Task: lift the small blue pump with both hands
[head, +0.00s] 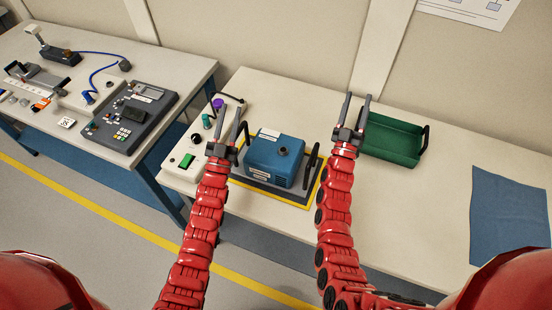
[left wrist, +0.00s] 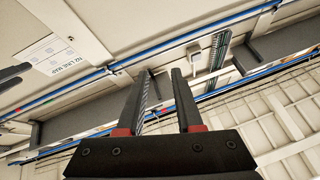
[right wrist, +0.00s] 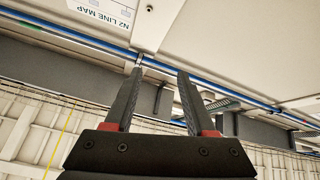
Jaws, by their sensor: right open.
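The small blue pump (head: 276,160) sits upright on a grey base plate on the table in the head view. A dark handle (head: 311,161) stands at its right side, and another dark upright shows at its left, partly behind my left gripper. My left gripper (head: 231,107) is left of the pump, fingers apart, pointing up and away; it also shows empty in the left wrist view (left wrist: 162,73). My right gripper (head: 359,96) is right of the pump, between it and the green tray, open and empty in the right wrist view (right wrist: 160,71). Neither wrist view shows the pump.
Yellow marking (head: 310,194) borders the pump's spot. A green tray (head: 393,140) stands right of my right gripper. A white box with a green button (head: 186,160) is at the left. A blue cloth (head: 508,218) lies far right, with bare table (head: 425,200) before it.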

